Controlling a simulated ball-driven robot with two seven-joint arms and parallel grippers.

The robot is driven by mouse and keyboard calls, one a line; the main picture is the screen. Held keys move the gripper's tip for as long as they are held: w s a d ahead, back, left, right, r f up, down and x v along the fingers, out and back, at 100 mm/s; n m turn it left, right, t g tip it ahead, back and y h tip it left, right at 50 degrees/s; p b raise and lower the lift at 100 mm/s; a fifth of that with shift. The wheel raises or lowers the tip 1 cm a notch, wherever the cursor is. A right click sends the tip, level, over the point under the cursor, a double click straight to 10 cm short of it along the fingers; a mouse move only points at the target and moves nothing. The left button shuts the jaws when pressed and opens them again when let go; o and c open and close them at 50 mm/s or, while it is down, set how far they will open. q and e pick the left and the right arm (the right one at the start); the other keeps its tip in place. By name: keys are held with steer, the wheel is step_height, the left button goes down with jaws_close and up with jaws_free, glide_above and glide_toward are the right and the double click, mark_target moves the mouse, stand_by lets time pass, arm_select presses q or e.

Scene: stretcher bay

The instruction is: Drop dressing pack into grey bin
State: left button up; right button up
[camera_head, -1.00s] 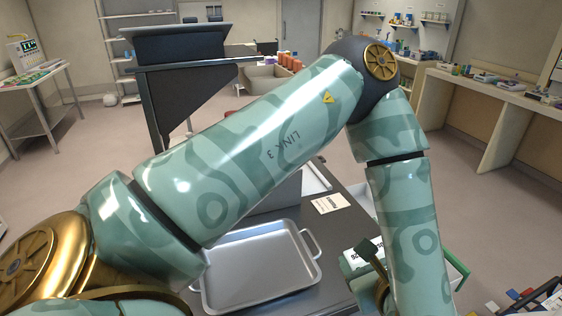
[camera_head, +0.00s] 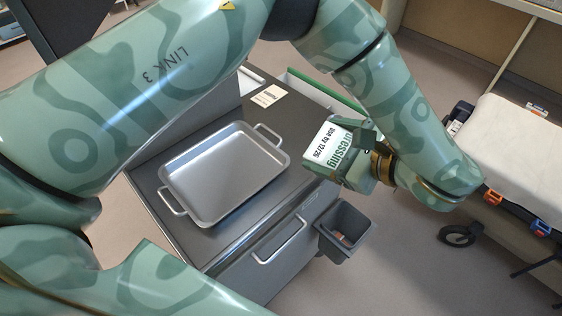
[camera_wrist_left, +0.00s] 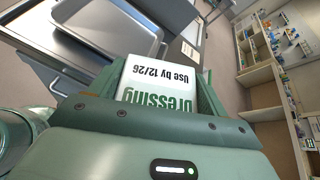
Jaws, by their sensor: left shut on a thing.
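The dressing pack (camera_head: 331,147) is a white and green box printed "Dressing" and "Use by 12/26". My left gripper (camera_head: 354,152) is shut on it and holds it near the right edge of the dark cabinet top. In the left wrist view the pack (camera_wrist_left: 143,80) sits between the green fingers of my left gripper (camera_wrist_left: 158,88). The grey bin (camera_head: 335,247) hangs at the cabinet's side, below the held pack and apart from it. Something small and orange-brown lies inside the bin. My right gripper is not in view.
A silver tray (camera_head: 185,178) with two handles lies on the cabinet top (camera_head: 152,190). A small printed card (camera_head: 269,96) lies behind it. A stretcher with a white mattress (camera_head: 515,140) stands at the right. Floor is clear between the bin and the stretcher.

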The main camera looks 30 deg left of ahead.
arm_select(q)
steer(key=s+p+x, duration=0.1)
steer(key=x, duration=0.6)
glide_above(280, 169)
step_height(280, 169, down, 5)
step_height(280, 169, down, 4)
steer(key=shift+r+p, duration=0.15)
steer(key=shift+p, duration=0.15)
steer(key=shift+f, duration=0.3)
steer(key=o, duration=1.1)
steer(key=shift+c, duration=0.2)
